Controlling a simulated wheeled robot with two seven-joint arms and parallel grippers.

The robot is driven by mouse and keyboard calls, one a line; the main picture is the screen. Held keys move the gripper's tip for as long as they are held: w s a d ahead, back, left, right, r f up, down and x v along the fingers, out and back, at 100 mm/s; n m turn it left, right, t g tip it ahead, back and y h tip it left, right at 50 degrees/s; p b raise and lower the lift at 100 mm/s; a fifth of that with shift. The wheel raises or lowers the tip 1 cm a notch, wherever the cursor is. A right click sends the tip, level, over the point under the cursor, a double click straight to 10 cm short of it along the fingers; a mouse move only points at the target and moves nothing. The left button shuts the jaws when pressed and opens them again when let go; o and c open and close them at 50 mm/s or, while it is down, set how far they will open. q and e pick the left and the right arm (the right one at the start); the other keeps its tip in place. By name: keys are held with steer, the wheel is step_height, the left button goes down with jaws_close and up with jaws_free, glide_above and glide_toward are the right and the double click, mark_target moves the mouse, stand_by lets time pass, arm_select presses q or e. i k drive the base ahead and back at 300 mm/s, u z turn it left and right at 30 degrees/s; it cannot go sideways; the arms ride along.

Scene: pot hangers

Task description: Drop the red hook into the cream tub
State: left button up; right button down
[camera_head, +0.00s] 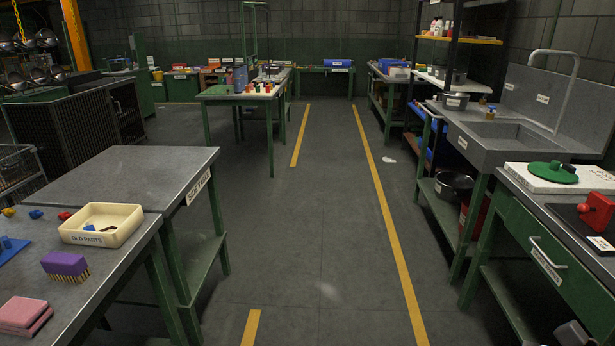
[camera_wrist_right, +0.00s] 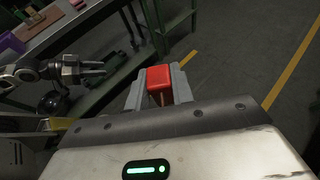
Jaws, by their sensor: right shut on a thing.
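The cream tub (camera_head: 102,225), marked OLD PARTS, sits on the near-left grey bench with a few small items in it, one of them blue. In the right wrist view my right gripper (camera_wrist_right: 158,90) is shut on the red hook (camera_wrist_right: 159,75). Only a red, block-like part of it shows between the fingers, and the rest is hidden. The right gripper is over the floor, with the bench beyond at upper left. My left gripper (camera_wrist_right: 95,70) shows at the left of that view, its fingers apart and empty. Neither gripper shows in the head view.
Beside the tub are a purple brush (camera_head: 66,265), pink sponges (camera_head: 23,314) and small red (camera_head: 65,215), blue and yellow pieces. A bare grey bench (camera_head: 140,170) adjoins behind. The aisle floor (camera_head: 310,240) is clear; a sink counter (camera_head: 500,135) stands at right.

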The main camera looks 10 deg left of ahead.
mark_target(114, 224)
steer(key=i, duration=2.1)
steer(key=u, duration=3)
